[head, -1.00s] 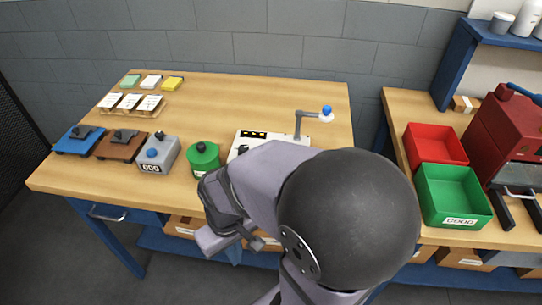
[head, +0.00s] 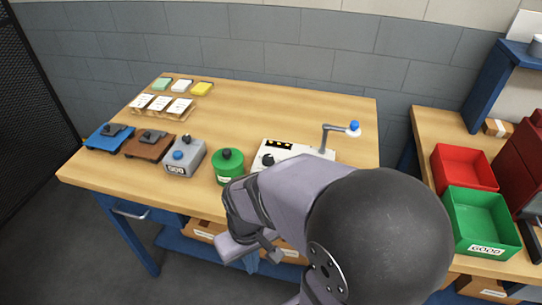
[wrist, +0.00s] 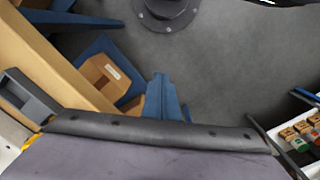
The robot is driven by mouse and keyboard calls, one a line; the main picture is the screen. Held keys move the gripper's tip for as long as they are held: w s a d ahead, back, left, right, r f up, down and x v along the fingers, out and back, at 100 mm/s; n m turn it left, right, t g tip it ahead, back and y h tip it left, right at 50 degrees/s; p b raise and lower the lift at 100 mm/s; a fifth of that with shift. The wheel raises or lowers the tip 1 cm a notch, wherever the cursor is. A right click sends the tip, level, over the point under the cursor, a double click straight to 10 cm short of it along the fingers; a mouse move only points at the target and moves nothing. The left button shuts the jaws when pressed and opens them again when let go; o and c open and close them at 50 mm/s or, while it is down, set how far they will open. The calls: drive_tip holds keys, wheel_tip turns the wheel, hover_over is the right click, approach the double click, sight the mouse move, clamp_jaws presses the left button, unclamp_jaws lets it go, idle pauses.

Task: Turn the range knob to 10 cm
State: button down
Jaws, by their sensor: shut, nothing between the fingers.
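The white tester (head: 325,153) stands near the front right of the wooden bench, with yellow marks on a dark strip at its back and a grey post carrying a blue-topped head. A black knob (head: 268,160) shows at its left end. Its setting is too small to read, and my arm hides the tester's front. My gripper (head: 270,250) is shut and empty, low in front of the bench edge and away from the knob. The wrist view looks down at the floor and under-bench boxes and does not show the knob.
Brown (head: 148,146) and blue (head: 107,139) stands are further left. Red (head: 462,165) and green (head: 484,215) bins sit on the right bench. The bench's middle is clear.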

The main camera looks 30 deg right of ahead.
sight(268, 156)
idle(0.3)
